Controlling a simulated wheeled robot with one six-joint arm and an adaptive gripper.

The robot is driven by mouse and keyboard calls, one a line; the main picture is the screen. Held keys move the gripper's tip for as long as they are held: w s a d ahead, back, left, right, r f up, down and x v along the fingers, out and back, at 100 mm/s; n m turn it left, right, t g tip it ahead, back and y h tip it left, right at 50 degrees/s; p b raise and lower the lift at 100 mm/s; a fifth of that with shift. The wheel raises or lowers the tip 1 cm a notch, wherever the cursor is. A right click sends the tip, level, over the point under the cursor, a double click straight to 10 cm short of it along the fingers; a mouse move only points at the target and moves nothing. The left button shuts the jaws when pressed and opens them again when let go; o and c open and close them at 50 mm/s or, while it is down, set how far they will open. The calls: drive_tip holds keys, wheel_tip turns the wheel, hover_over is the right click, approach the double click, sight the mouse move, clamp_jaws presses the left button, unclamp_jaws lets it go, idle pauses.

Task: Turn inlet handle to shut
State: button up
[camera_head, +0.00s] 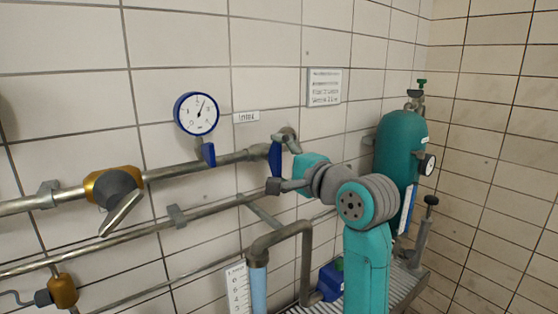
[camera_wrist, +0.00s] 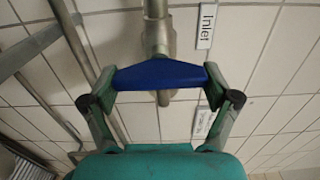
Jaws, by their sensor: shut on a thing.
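The blue inlet handle (camera_head: 275,160) sits on a grey valve on the upper wall pipe, to the right of the "Inlet" label (camera_head: 246,117). In the wrist view the blue handle (camera_wrist: 160,75) lies crosswise to the pipe (camera_wrist: 157,32), spanning between my two fingers. My gripper (camera_head: 282,164) is shut on the handle, with one finger at each end of it. In the head view the handle stands about upright, across the pipe. The label also shows in the wrist view (camera_wrist: 206,26). The valve body is partly hidden behind the handle.
A round gauge (camera_head: 197,113) stands above the pipe at left. A brass valve with a grey lever (camera_head: 122,212) is further left. A teal cylinder (camera_head: 400,145) stands at right. A bent pipe (camera_head: 283,234) rises below my arm. A small sign (camera_head: 324,87) hangs above.

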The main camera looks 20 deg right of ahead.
idle(0.4)
drive_tip(key=o, duration=0.9)
drive_tip(key=shift+f, duration=0.1)
drive_tip(key=v, duration=1.2)
